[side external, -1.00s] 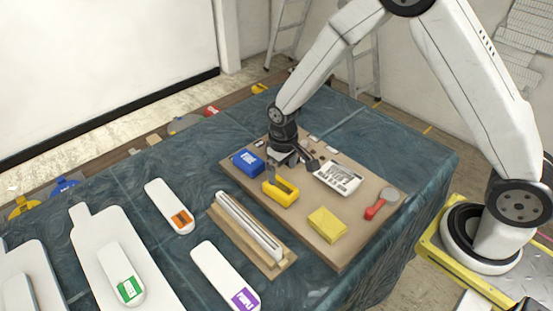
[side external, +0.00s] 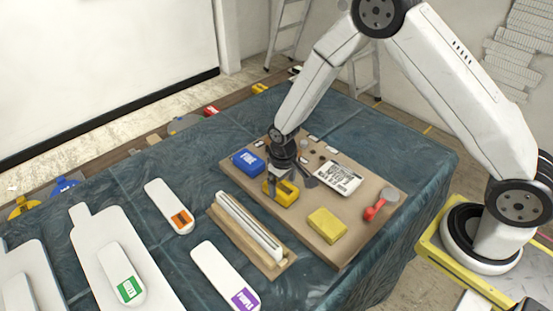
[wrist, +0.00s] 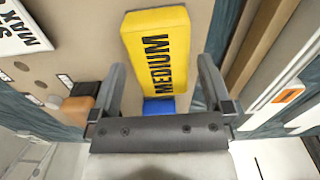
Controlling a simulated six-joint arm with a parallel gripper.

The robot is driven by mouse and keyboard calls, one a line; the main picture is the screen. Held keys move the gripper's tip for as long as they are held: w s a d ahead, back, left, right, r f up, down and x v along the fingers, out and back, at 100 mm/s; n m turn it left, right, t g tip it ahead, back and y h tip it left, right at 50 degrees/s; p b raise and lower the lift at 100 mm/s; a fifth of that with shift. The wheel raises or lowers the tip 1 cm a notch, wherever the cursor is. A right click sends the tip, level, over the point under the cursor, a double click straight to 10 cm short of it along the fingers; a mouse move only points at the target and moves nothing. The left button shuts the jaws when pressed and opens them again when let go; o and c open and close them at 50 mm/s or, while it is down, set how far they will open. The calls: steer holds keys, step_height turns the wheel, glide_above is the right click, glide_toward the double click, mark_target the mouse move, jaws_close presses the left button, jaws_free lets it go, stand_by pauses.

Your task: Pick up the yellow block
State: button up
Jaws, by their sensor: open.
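The yellow block (side external: 285,198) lies on the tan board in the side external view, in front of the blue block (side external: 247,163). In the wrist view it is a yellow block (wrist: 150,28) marked MEDIUM, at upper centre. My gripper (side external: 288,183) is open and low over it, with one finger hiding part of it. In the wrist view my open gripper (wrist: 161,66) has a finger to each side of the block's near end. I cannot tell how far down the fingers reach. A second, paler yellow block (side external: 327,225) lies further right on the board.
The tan board (side external: 300,222) also carries a white printed card (side external: 338,178) and a red-handled tool (side external: 375,210). A wooden tray (side external: 285,265) with a white bar lies along the board's left side. White tagged pieces lie on the dark cloth at left.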

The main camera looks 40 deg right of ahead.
steer(key=shift+f, duration=1.05)
steer(key=c, duration=1.1)
steer(key=shift+r, duration=0.1)
steer(key=shift+w+r, duration=0.1)
steer(key=shift+r, duration=0.65)
steer(key=s+r, duration=0.3)
steer(key=s, duration=0.1)
steer(key=s+d+r, duration=0.1)
steer(key=s+r, duration=0.3)
steer(key=s, duration=0.1)
steer(key=s+r, duration=0.4)
steer(key=s, duration=0.1)
steer(key=shift+d+r, duration=0.15)
steer(key=shift+d, duration=0.1)
